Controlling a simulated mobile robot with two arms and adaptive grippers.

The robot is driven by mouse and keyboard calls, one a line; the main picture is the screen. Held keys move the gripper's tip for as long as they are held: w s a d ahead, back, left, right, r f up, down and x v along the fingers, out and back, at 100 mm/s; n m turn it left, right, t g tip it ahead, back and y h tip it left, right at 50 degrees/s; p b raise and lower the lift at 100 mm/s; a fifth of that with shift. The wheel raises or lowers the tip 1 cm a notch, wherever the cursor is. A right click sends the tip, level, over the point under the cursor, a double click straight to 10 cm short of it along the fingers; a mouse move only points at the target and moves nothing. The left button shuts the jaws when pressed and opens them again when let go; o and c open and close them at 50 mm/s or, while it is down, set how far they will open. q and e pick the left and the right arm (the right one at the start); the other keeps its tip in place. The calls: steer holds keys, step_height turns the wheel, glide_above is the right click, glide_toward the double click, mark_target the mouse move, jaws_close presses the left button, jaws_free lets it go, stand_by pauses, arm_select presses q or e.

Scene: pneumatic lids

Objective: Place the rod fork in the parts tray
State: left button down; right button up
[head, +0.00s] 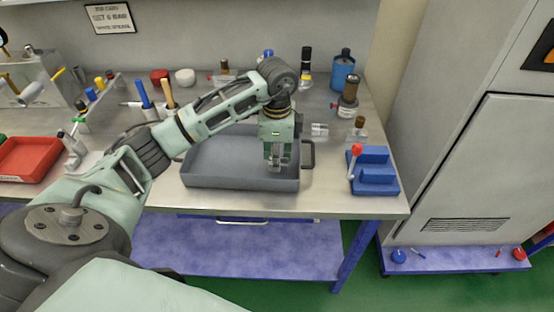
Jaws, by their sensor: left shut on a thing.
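My left gripper (277,163) points down over the right part of a large grey tray (225,178), which looks like the parts tray. The gripper is shut on a small grey metal piece, apparently the rod fork, mostly hidden between the fingers. I cannot tell whether the piece touches the tray floor. The tray floor to the left of the gripper looks empty. My right gripper is not in view.
A red tray (28,158) lies at the left. A blue stepped block (374,180) and a red-knobbed lever (355,152) stand right of the grey tray. Bottles, including a blue one (343,72), and several small parts line the back of the bench.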

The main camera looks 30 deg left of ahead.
arm_select(q)
steer(key=shift+f, duration=1)
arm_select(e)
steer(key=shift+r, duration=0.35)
arm_select(q)
steer(key=shift+f, duration=0.1)
steer(key=c, duration=1.7)
jaws_free()
steer(key=shift+o, duration=1.2)
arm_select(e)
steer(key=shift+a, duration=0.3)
